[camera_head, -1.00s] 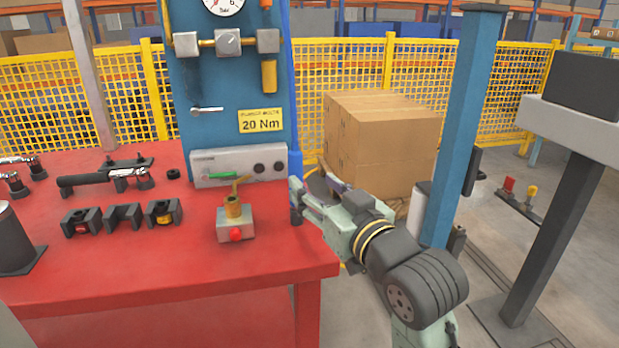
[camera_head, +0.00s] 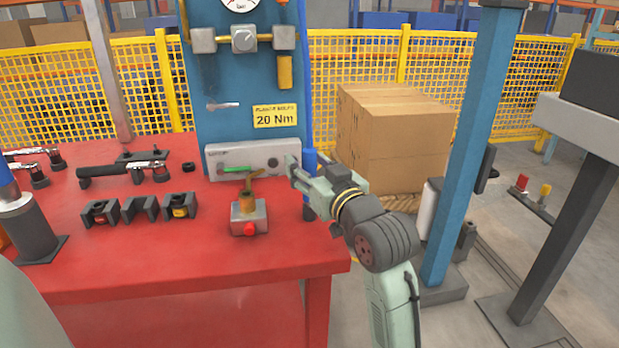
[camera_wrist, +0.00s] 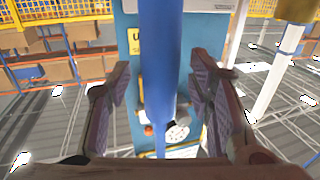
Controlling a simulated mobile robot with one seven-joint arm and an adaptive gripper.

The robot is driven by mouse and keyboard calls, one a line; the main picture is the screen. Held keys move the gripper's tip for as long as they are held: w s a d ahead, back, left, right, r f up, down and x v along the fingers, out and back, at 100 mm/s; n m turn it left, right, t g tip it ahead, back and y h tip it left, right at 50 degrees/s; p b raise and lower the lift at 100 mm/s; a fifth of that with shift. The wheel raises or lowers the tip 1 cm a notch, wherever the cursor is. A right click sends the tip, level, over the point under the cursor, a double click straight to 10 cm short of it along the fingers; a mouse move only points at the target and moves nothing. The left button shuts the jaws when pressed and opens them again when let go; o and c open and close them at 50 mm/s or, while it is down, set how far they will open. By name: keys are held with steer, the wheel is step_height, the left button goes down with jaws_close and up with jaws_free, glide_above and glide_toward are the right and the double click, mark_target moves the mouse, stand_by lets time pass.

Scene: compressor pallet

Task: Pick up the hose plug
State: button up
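A blue hose (camera_head: 304,60) runs down the right edge of the blue panel. Its thick blue lower part (camera_head: 309,160) is at my gripper (camera_head: 302,172), near the table's right edge. A dark end piece (camera_head: 308,213) shows below the gripper; I cannot tell surely whether it is the hose plug. In the wrist view the blue hose (camera_wrist: 158,65) runs upright between the two fingers of my gripper (camera_wrist: 158,95). The fingers stand apart on either side, with visible gaps. The plug itself is not clearly seen there.
The red table (camera_head: 180,255) carries a grey box with a red button and brass fitting (camera_head: 248,217), several black holders (camera_head: 140,208) and a black tool (camera_head: 110,170). Cardboard boxes (camera_head: 400,140) stand behind my arm. A blue post (camera_head: 475,140) rises to its right.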

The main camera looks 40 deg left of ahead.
jaws_close()
stand_by(0.4)
steer(key=shift+r, duration=0.1)
